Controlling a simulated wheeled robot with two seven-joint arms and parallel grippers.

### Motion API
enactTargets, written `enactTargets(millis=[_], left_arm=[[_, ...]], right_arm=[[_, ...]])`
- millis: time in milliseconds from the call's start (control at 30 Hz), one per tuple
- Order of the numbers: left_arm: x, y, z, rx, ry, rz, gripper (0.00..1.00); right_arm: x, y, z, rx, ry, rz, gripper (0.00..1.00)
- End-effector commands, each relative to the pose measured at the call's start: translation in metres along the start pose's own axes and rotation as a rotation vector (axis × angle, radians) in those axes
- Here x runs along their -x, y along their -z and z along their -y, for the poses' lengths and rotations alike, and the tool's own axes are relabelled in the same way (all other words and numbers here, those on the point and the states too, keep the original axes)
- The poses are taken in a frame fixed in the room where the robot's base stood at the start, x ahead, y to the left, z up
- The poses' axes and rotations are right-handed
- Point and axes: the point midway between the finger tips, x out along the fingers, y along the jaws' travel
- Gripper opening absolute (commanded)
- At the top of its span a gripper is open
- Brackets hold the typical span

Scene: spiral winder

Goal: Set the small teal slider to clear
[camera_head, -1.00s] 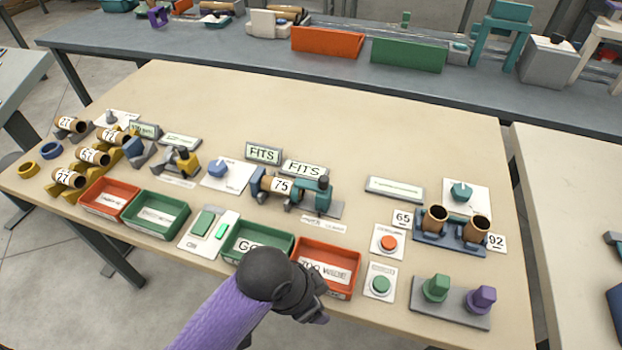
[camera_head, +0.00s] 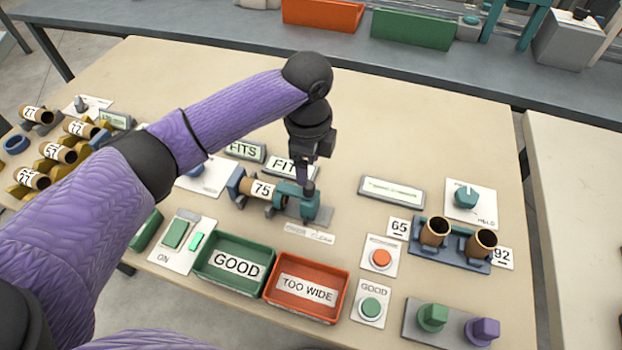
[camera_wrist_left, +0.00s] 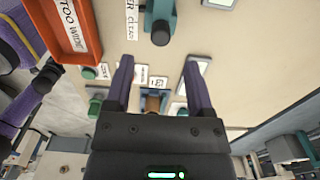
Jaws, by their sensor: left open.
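The small teal slider (camera_head: 313,210) sits on a grey plate at the right end of the gauge that holds the tube marked 75 (camera_head: 262,190). In the left wrist view the two purple fingers are apart and empty. There the teal slider (camera_wrist_left: 160,12), with a dark round end, lies beyond the fingertips. My right gripper is not in view.
A green GOOD tray (camera_head: 237,268) and an orange TOO WIDE tray (camera_head: 306,295) stand in front of the gauge. Two display plates reading FITS (camera_head: 245,151) stand behind it. A tube rack (camera_head: 452,255) is at the right. Bare table lies behind the displays.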

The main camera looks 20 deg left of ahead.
Motion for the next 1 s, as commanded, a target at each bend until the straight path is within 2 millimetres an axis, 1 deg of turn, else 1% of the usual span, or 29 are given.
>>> enactTargets(millis=[33, 100, 233, 367, 600, 767, 800, 867, 900, 933, 1000], left_arm=[[-0.018, 0.0, -0.001, 0.001, -0.004, 0.0, 0.69], [-0.035, 0.0, -0.001, 0.0, -0.004, 0.0, 0.69], [-0.057, 0.0, 0.0, 0.001, -0.001, -0.001, 0.69], [-0.066, 0.001, 0.0, 0.001, 0.001, -0.001, 0.69], [-0.066, 0.001, 0.0, 0.001, 0.003, -0.002, 0.69], [-0.066, 0.001, 0.0, 0.001, 0.003, -0.002, 0.35], [-0.066, 0.001, 0.0, 0.001, 0.003, -0.002, 0.26], [-0.066, 0.001, 0.0, 0.001, 0.003, -0.002, 0.14], [-0.066, 0.001, 0.0, 0.001, 0.003, -0.002, 0.05], [-0.066, 0.001, 0.0, 0.001, 0.003, -0.002, 0.0], [-0.066, 0.001, 0.0, 0.001, 0.003, -0.002, 0.0]], right_arm=[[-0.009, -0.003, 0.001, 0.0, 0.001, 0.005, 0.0], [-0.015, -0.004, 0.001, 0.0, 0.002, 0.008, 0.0], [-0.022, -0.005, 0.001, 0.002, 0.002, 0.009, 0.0], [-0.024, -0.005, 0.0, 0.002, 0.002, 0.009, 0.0], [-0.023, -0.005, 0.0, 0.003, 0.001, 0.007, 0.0], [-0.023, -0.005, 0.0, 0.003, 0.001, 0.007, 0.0], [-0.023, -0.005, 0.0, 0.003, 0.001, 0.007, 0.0], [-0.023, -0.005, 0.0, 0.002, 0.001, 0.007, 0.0], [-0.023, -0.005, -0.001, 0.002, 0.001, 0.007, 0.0], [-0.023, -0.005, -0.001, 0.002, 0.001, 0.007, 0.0], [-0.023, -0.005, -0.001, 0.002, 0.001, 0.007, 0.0]])
